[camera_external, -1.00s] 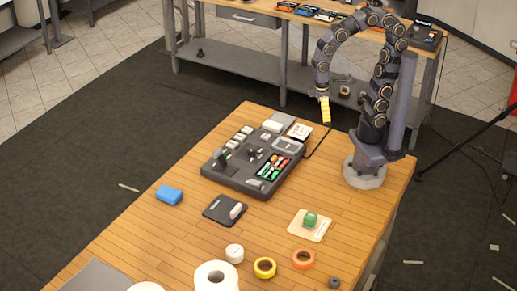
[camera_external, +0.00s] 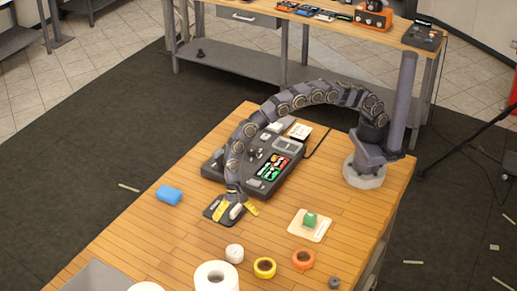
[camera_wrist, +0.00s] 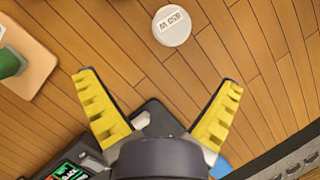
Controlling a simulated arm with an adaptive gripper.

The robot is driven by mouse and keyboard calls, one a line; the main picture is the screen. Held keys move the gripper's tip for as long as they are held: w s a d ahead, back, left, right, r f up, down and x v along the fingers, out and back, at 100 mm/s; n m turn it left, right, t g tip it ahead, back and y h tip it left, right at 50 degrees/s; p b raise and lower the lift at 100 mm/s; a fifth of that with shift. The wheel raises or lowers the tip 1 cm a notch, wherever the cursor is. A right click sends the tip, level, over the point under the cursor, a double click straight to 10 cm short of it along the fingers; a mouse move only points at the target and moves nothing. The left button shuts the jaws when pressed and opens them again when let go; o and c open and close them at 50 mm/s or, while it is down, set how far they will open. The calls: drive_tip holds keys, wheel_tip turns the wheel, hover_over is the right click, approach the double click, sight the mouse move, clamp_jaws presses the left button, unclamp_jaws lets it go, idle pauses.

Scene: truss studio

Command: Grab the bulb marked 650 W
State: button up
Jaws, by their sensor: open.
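A white, round-topped piece (camera_wrist: 172,25) lies on the wooden table in the wrist view. Its top label is upside down and appears to read 650 W. It seems to be the small white cylinder (camera_external: 234,253) near the table's front in the external view. My gripper (camera_external: 236,210) is open over the dark pad with a white item on it, behind that cylinder. Its yellow fingers are spread wide in the wrist view (camera_wrist: 160,82), with nothing between the tips. The white item (camera_wrist: 141,120) on the pad is partly hidden by my gripper.
A dark console (camera_external: 226,180) stands behind the pad (camera_wrist: 155,112). A blue block (camera_external: 169,195) is left. A green piece (camera_external: 310,220) on a pale board is right. A white roll (camera_external: 203,277), yellow tape (camera_external: 264,268) and orange tape (camera_external: 303,258) line the front.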

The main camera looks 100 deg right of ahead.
sight(234, 248)
drive_tip(key=shift+m, duration=0.8)
drive_tip(key=f, duration=0.1)
drive_tip(key=a+f, duration=0.1)
drive_tip(key=w+f, duration=0.1)
drive_tip(key=shift+w+a+f, duration=0.1)
drive_tip(key=shift+a+f, duration=0.25)
drive_tip(key=shift+w+a+x, duration=0.1)
drive_tip(key=shift+a+x, duration=0.05)
drive_tip(key=shift+x, duration=1.7)
drive_tip(key=shift+w+a+x, duration=0.1)
drive_tip(key=shift+a+x, duration=0.1)
drive_tip(key=shift+x, duration=1.65)
drive_tip(key=shift+r, duration=0.15)
drive_tip(key=c, duration=1.2)
